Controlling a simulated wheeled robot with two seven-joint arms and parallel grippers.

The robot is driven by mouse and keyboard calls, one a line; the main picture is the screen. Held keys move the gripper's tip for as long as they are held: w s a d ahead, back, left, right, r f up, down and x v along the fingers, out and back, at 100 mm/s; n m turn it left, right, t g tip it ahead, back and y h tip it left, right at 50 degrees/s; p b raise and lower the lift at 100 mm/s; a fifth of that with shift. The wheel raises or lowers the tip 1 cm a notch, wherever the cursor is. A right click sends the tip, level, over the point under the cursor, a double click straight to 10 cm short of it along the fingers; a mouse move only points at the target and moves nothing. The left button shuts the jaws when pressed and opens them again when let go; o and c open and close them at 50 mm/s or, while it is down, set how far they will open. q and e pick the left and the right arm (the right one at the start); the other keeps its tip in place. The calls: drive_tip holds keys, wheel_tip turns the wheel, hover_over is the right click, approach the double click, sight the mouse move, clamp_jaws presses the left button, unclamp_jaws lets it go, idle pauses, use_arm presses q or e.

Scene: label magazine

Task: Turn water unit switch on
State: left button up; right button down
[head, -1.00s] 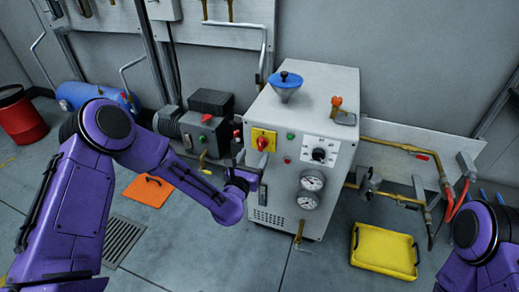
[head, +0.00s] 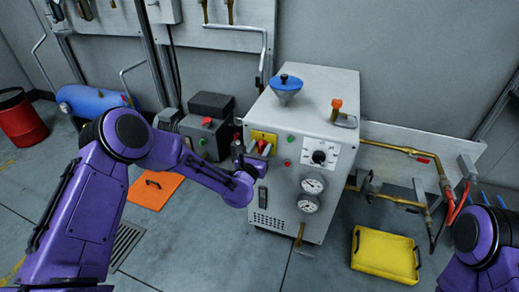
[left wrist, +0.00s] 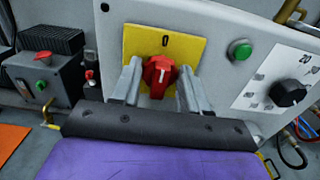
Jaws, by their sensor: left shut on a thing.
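The water unit (head: 300,150) is a light grey cabinet in the middle of the head view. Its switch is a red rotary knob (left wrist: 159,76) on a yellow plate (left wrist: 185,46) marked 0 at the top. In the head view the yellow plate (head: 264,135) is partly hidden by my gripper. My left gripper (left wrist: 160,82) has its two grey fingers on either side of the red knob, shut on it; it also shows in the head view (head: 252,153). My right gripper is out of view; only part of my right arm shows at the lower right.
Beside the switch are a green button (left wrist: 240,50) and a black dial (left wrist: 289,92). Two gauges (head: 312,186) sit lower on the front. A grey motor unit (head: 207,128) stands left of the cabinet. A yellow tray (head: 385,258) and an orange mat (head: 156,190) lie on the floor.

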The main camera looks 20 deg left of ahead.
use_arm(q)
drive_tip(key=m, duration=0.3)
drive_tip(key=shift+d+m+b, duration=0.1)
drive_tip(key=shift+m+b, duration=0.25)
drive_tip(key=shift+m, duration=0.05)
drive_tip(key=m, duration=0.4)
drive_tip(key=shift+d+m, duration=0.1)
drive_tip(key=shift+m, duration=0.2)
drive_tip(key=m, duration=0.5)
drive_tip(key=shift+f, duration=0.15)
drive_tip(key=shift+m, duration=2.3)
drive_tip(key=shift+f, duration=0.1)
drive_tip(key=o, duration=1)
drive_tip(key=shift+s, duration=0.1)
